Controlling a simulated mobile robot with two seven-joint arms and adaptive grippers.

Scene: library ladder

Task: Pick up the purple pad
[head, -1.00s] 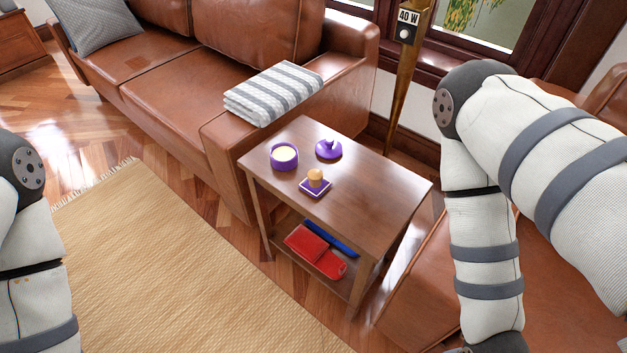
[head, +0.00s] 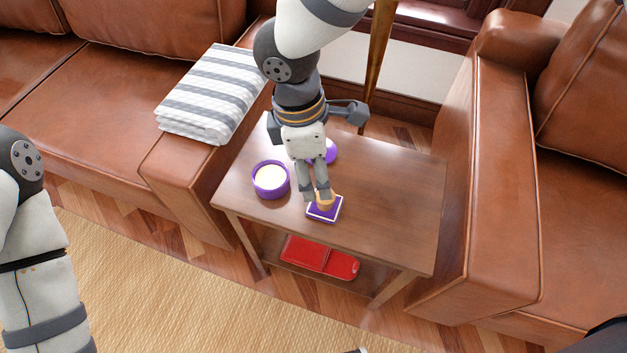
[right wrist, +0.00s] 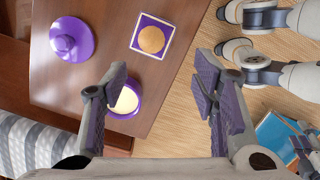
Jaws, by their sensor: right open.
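The purple pad (head: 313,213) is a small square with a white edge, lying on the wooden side table (head: 395,190).
A purple bowl with cream filling (head: 271,180) stands left of the pad. A purple lid (right wrist: 71,40) lies behind, partly hidden by my right arm. A red item (head: 318,258) lies on the lower shelf. Brown sofas flank the table; its right part is clear.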

